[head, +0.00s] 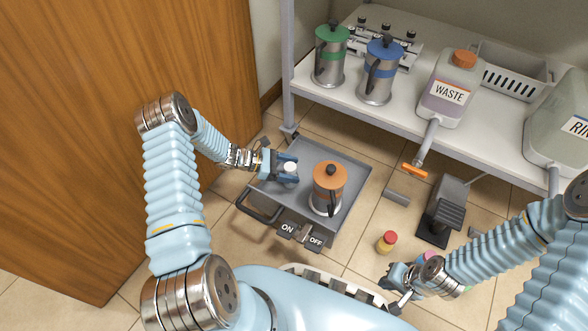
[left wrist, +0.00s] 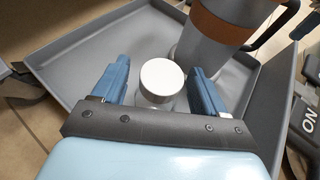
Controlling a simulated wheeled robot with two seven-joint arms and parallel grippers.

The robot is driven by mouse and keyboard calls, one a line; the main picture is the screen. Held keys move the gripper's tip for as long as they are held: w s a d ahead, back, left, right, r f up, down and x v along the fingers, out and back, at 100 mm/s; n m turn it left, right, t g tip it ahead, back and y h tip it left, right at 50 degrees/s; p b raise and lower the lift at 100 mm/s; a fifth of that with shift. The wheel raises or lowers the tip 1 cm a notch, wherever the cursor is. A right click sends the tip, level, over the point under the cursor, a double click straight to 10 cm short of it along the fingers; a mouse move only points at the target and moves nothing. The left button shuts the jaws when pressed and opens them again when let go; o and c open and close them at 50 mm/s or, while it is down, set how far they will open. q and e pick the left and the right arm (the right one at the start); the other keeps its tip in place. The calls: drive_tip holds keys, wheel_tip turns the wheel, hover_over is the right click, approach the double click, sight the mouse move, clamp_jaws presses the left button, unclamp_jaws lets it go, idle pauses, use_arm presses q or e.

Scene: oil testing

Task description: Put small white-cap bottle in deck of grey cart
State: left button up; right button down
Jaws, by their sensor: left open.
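The small white-cap bottle (head: 290,167) stands upright on the deck of the grey cart (head: 345,197), left of the orange-banded steel pitcher (head: 328,188). My left gripper (head: 287,171) is over the deck with its two blue fingers on either side of the bottle. In the left wrist view the white cap (left wrist: 161,77) is between the open fingers (left wrist: 160,85), with gaps on both sides. The bottle's body is mostly hidden below the cap. My right gripper (head: 395,285) is low at the bottom right, near a pink-topped item (head: 432,257); its jaws are too small to read.
The cart has a black handle and ON and OFF pedals (head: 301,236) at its front. A red-capped yellow bottle (head: 387,242) and a black pedal (head: 442,212) are on the floor. A shelf (head: 400,112) behind holds pitchers and a waste jug (head: 447,88). A wooden door is at left.

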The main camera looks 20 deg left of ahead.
use_arm(q)
drive_tip(key=v, duration=0.6)
drive_tip(key=shift+p, duration=0.35)
